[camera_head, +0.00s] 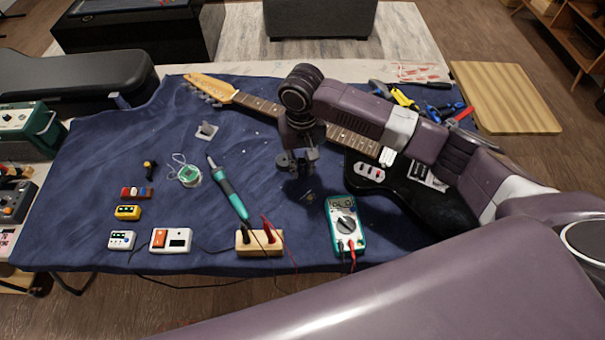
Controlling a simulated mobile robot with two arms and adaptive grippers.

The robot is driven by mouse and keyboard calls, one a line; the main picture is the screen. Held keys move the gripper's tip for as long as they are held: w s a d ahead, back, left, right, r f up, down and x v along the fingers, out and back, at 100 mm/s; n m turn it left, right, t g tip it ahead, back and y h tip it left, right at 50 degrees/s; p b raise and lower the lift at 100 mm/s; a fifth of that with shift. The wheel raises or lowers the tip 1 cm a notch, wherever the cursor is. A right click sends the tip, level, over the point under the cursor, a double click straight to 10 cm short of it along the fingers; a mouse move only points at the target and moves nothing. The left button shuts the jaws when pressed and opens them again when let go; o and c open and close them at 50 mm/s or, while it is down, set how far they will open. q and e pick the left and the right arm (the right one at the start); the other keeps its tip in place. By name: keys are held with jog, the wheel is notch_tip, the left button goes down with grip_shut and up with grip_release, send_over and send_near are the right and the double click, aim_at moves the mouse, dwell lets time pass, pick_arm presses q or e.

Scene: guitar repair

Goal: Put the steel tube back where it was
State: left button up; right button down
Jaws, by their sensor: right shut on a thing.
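My right gripper (297,166) hangs over the middle of the blue mat, below the bent wrist of my right arm. It is shut on a small grey metal piece, which I take to be the steel tube; the fingers hide most of it. I cannot tell its tilt or its exact height above the mat. A small shiny item (308,196) lies on the mat just in front of the gripper, too small to identify. My left gripper is not in view.
The electric guitar (262,104) lies behind and right, partly under my arm. A soldering iron (228,189), wooden block (260,243) and multimeter (345,225) lie nearer the front. A solder spool (190,176) and pedals (128,212) are left.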

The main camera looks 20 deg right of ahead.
aim_at(302, 176)
notch_tip(302, 176, down, 4)
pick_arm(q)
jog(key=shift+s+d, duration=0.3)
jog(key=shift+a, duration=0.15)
pick_arm(e)
jog(key=shift+f, duration=0.1)
jog(key=c, duration=1.8)
grip_release()
notch_tip(302, 176, up, 12)
jog(key=shift+r, duration=0.2)
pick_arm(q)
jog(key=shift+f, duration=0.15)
pick_arm(e)
jog(key=shift+f, duration=0.1)
